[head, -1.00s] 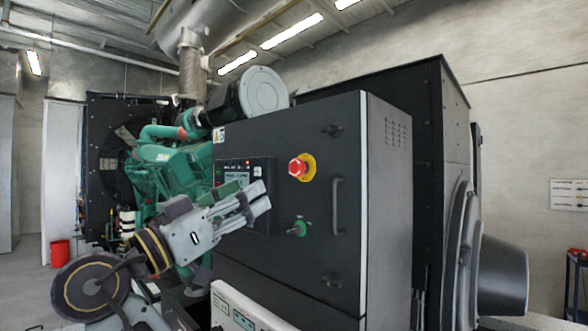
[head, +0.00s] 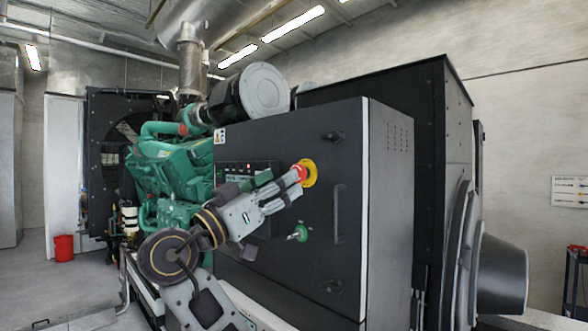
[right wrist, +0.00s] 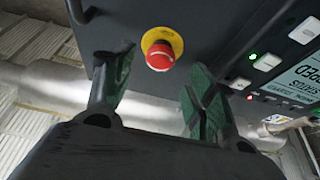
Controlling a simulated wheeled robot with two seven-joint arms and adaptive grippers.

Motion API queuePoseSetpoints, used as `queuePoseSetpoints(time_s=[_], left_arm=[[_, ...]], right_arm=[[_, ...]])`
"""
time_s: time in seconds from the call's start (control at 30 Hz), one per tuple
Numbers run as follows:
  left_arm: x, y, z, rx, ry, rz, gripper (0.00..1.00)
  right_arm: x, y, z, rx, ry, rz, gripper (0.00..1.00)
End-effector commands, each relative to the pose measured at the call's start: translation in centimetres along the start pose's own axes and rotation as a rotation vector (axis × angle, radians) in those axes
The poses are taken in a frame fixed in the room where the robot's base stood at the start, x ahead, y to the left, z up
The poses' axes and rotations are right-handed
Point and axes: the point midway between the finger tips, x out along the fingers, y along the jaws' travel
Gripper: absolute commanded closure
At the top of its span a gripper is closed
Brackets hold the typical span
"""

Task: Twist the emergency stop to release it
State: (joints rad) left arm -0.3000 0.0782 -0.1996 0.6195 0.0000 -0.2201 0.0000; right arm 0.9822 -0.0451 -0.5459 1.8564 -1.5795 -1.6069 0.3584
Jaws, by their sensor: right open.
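The emergency stop (head: 301,170) is a red mushroom button on a yellow round collar, high on the dark control cabinet's front. In the right wrist view the red button (right wrist: 159,56) sits ahead, between and beyond the fingertips. My right gripper (head: 285,186) is open, its fingers pointing at the button from the lower left. In the head view the fingertips overlap the button's lower left edge; I cannot tell whether they touch it. In the right wrist view both fingers of the right gripper (right wrist: 155,88) stand apart with nothing between them. My left gripper is not in view.
The cabinet (head: 285,270) also carries a green key switch (head: 298,233) below the button, a door handle (head: 338,213) to its right and a control display (right wrist: 300,80). A green engine (head: 165,170) stands behind to the left. A red bucket (head: 64,247) is on the floor.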

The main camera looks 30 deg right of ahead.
Motion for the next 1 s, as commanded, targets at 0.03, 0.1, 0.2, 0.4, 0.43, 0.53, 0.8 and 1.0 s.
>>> queuePoseSetpoints(time_s=[0.03, 0.1, 0.2, 0.4, 0.43, 0.53, 0.8, 1.0], left_arm=[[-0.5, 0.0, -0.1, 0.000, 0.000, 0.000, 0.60], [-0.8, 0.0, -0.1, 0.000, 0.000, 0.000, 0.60], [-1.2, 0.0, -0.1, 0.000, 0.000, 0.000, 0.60], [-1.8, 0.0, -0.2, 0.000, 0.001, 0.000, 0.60], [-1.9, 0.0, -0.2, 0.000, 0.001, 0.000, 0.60], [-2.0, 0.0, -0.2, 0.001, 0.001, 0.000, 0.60], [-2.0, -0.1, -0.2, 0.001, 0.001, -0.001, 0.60], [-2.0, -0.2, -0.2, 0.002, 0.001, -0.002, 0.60]], right_arm=[[0.8, 0.0, -0.2, -0.001, 0.001, 0.003, 0.44], [1.6, 0.0, -0.2, -0.002, 0.001, 0.002, 0.44], [2.8, 0.1, -0.2, -0.001, 0.002, 0.002, 0.44], [4.6, 0.0, -0.1, 0.000, 0.001, 0.002, 0.44], [4.7, 0.0, -0.1, 0.000, 0.001, 0.002, 0.44], [5.2, 0.0, -0.1, 0.000, 0.001, 0.000, 0.44], [5.4, 0.0, 0.0, 0.000, 0.000, 0.000, 0.44], [5.4, 0.0, 0.0, 0.000, 0.000, 0.000, 0.57]])
